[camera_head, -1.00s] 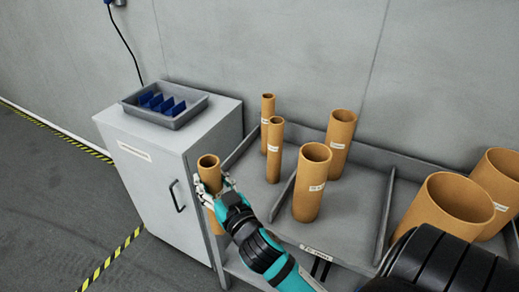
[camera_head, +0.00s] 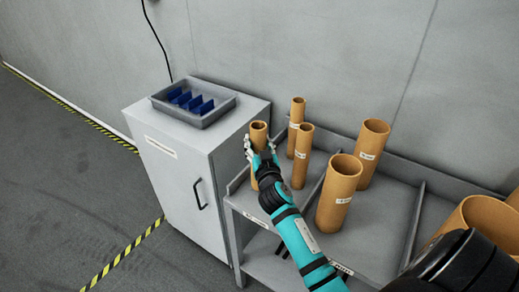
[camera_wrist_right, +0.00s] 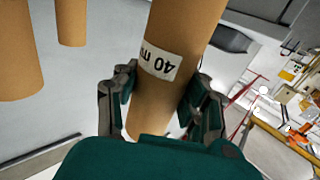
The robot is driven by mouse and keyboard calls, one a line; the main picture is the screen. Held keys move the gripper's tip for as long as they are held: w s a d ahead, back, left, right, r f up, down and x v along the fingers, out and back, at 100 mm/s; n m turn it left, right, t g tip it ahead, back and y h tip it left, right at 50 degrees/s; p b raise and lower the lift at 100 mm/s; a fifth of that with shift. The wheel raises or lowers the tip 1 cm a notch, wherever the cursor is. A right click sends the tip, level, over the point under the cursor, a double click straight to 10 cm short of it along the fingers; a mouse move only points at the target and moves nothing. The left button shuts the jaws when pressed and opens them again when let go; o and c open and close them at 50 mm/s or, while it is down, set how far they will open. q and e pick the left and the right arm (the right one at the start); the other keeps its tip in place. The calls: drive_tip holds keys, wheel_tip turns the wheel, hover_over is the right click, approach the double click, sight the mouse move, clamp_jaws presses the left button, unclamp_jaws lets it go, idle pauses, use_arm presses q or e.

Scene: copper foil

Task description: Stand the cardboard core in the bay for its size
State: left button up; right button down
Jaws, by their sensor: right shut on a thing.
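My right gripper (camera_head: 261,160) is shut on a brown cardboard core (camera_head: 259,131), held upright at the front left of the rack, by the left bay. In the right wrist view the fingers close on both sides of the core (camera_wrist_right: 178,98), whose label reads "40 m", the rest cut off. The left bay (camera_head: 284,186) holds two slim cores, a rear one (camera_head: 297,112) and a nearer one (camera_head: 302,160). My left gripper is not in view.
The middle bay (camera_head: 380,215) holds two wider cores, front (camera_head: 337,200) and rear (camera_head: 371,150). A low divider (camera_head: 414,225) separates it from the right bay with large cores (camera_head: 480,222). A grey cabinet (camera_head: 185,170) carrying a tray (camera_head: 207,120) stands left of the rack.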

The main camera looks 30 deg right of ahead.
wheel_tip(320, 180, down, 2)
drive_tip(key=shift+f, duration=0.1)
drive_tip(key=shift+f+b, duration=0.1)
drive_tip(key=shift+b, duration=0.2)
drive_tip(key=c, duration=0.7)
unclamp_jaws()
